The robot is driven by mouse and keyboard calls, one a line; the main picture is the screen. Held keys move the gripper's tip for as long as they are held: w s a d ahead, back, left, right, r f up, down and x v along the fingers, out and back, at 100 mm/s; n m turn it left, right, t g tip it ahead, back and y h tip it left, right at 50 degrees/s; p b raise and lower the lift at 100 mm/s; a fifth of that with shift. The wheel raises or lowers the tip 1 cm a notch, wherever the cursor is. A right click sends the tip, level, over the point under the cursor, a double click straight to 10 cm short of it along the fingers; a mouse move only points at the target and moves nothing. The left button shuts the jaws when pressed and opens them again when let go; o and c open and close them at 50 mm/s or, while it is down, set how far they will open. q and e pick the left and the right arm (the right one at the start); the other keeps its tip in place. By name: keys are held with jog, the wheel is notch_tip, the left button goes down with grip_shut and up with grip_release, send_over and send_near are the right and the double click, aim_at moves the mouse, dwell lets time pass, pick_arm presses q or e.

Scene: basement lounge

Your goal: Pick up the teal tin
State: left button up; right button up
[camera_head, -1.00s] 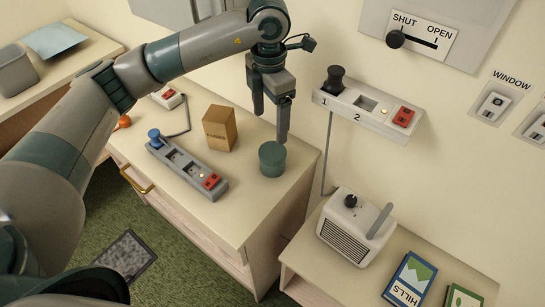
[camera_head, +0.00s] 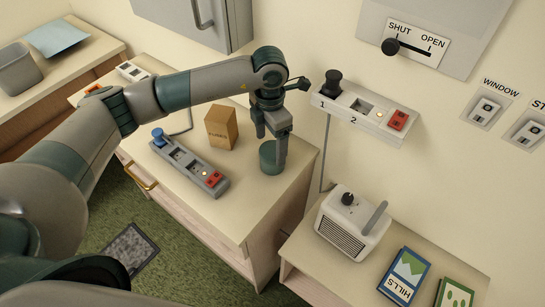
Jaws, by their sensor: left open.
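The teal tin (camera_head: 267,157) is a short round can standing upright on the cabinet top (camera_head: 233,204), near its right end. My left gripper (camera_head: 270,152) points down at the tin from above. Its jaws are open, with one finger in front of the tin's right part and the other near its upper left. I cannot tell whether either finger touches the tin. The gripper hides part of the tin's top and right side. My right gripper is not in view.
A brown box (camera_head: 221,127) stands left of the tin. A grey strip with a blue plug (camera_head: 190,167) lies in front of the box. A wall socket unit (camera_head: 365,107) is right of the gripper.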

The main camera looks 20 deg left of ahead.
aim_at(272, 151)
pick_arm(q)
jog(key=shift+s+d+f+p, duration=0.1)
jog(key=shift+f+p, duration=0.3)
jog(key=shift+p, duration=0.15)
notch_tip(272, 151, down, 4)
jog(key=shift+d+r+p, duration=0.15)
jog(key=shift+p, duration=0.9)
jog(key=shift+f, duration=0.3)
jog(key=c, duration=1.2)
jog(key=shift+c, duration=0.3)
